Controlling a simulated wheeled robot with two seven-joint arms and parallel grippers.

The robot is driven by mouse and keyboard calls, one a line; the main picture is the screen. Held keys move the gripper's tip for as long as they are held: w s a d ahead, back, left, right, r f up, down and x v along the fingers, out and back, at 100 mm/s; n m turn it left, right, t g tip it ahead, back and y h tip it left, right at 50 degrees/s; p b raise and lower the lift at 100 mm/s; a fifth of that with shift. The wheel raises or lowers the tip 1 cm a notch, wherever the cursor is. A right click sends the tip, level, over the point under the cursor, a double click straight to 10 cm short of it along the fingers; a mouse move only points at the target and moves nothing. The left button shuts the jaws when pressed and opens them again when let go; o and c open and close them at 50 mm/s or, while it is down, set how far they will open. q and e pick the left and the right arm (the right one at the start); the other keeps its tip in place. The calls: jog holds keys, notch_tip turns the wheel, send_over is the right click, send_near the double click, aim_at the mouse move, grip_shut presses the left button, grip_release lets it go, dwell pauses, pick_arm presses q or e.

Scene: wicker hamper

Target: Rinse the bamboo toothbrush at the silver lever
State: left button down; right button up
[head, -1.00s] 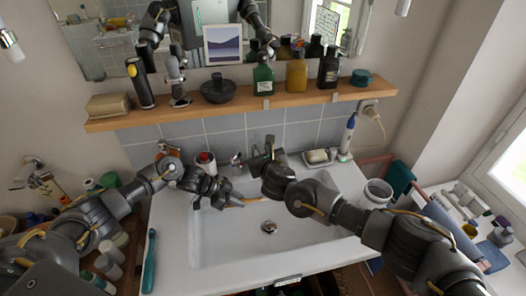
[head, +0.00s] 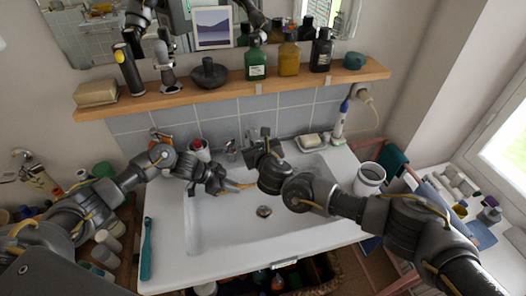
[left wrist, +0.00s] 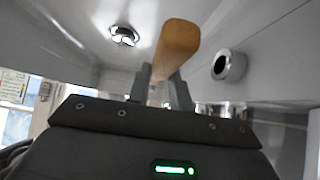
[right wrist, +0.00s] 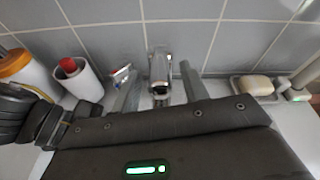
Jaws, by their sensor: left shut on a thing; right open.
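The bamboo toothbrush (head: 240,186) is in my left gripper (head: 225,187), over the back of the white basin. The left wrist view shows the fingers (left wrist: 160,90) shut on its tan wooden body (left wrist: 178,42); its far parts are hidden. The silver lever on the chrome tap (right wrist: 160,66) shows in the right wrist view, between the fingers of my open right gripper (right wrist: 160,88). In the head view, the right gripper (head: 258,138) is at the back of the sink, just right of the tap's chrome (head: 231,150). I cannot tell whether it touches the lever.
The basin drain (head: 264,211) is below and in front of both grippers. A white cup with a red top (head: 199,149) stands left of the tap. A soap dish (head: 311,143) and an electric toothbrush (head: 339,122) stand right. A bottle shelf (head: 225,88) runs above.

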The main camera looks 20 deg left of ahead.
jog(key=v, duration=1)
jog(key=shift+d, duration=0.2)
pick_arm(q)
jog(key=shift+d, duration=0.1)
pick_arm(e)
jog(key=shift+r, duration=0.15)
pick_arm(q)
jog(key=s+d+p, duration=0.5)
jog(key=shift+s+d, duration=0.3)
pick_arm(e)
notch_tip(320, 180, up, 5)
jog(key=shift+r, duration=0.1)
pick_arm(q)
jog(key=shift+p, duration=0.3)
dwell(0.6)
